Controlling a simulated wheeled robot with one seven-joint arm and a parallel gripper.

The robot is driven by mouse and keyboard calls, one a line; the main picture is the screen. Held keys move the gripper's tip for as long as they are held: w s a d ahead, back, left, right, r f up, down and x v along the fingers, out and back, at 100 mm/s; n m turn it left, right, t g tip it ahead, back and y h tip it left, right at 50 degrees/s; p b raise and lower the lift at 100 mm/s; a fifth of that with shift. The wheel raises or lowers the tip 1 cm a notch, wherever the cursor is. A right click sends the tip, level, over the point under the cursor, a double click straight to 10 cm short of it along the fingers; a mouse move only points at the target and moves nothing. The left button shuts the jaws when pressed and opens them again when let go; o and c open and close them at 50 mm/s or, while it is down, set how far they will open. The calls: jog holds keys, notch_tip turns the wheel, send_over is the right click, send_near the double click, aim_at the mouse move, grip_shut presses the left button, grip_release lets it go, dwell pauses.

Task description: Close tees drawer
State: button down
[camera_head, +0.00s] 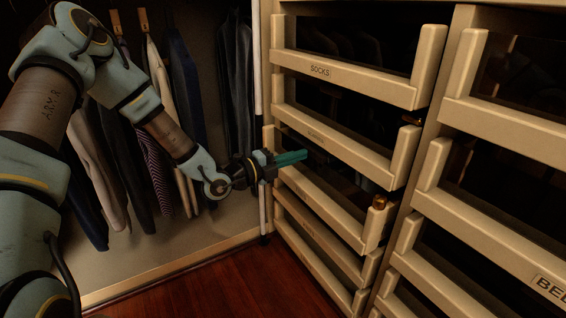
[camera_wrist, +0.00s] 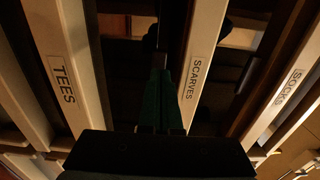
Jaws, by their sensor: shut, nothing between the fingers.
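The tees drawer is the cream front labelled TEES (camera_wrist: 62,80) at the left of the wrist view. In the head view it appears to be the third front down (camera_head: 325,208) in the middle stack, its label unreadable and its upper left part behind my gripper. My gripper (camera_head: 303,156) has teal fingers, shut and empty, pointing right at the stack's left side. In the wrist view the fingers (camera_wrist: 165,100) lie between the TEES and SCARVES fronts, closer to SCARVES. I cannot tell whether they touch anything, or how far the tees drawer stands out.
The scarves drawer (camera_wrist: 195,75) is just above the tees drawer, with the socks drawer (camera_head: 350,78) on top. Another drawer stack (camera_head: 510,125) stands at the right. Hanging clothes (camera_head: 150,160) fill the left, behind my arm. The wooden floor (camera_head: 245,285) is clear in front.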

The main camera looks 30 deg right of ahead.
aim_at(310, 153)
jog(key=shift+d, duration=0.45)
jog(key=shift+d, duration=0.1)
jog(key=d, duration=0.2)
jog(key=d+b, duration=0.1)
jog(key=shift+s+d+f+b, duration=0.1)
jog(key=shift+s+d+b, duration=0.1)
jog(key=shift+d+b, duration=0.15)
jog(key=shift+d+r, duration=0.3)
jog(key=shift+d, duration=0.15)
